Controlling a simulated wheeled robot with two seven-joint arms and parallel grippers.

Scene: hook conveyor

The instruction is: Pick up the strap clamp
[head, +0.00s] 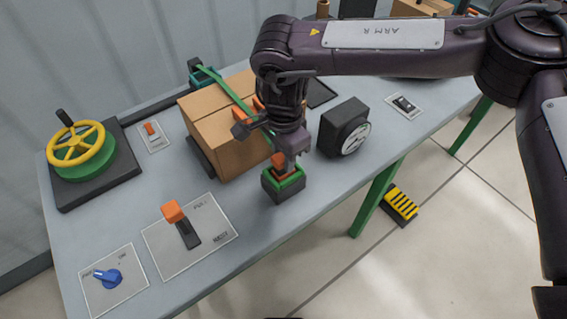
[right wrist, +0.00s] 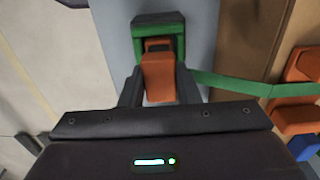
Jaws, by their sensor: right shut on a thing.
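The strap clamp (head: 283,187) is a dark block with a green rim and an orange lever, at the table's front edge before the cardboard box. It also shows at the top middle of the right wrist view (right wrist: 158,22). My right gripper (head: 281,158) comes down from above, shut on its orange part. In the right wrist view, that orange part (right wrist: 158,78) sits between the two fingers. A green strap (head: 229,91) runs over the box; in the right wrist view it passes right from behind my finger. Whether the clamp touches the table cannot be told. My left gripper is out of view.
The cardboard box (head: 240,154) stands close left of my gripper, and a black gauge box (head: 331,127) close right. A yellow handwheel (head: 75,144), an orange-topped lever (head: 173,212) and a blue knob (head: 108,278) are further left. A yellow-striped pedal (head: 401,203) is on the floor.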

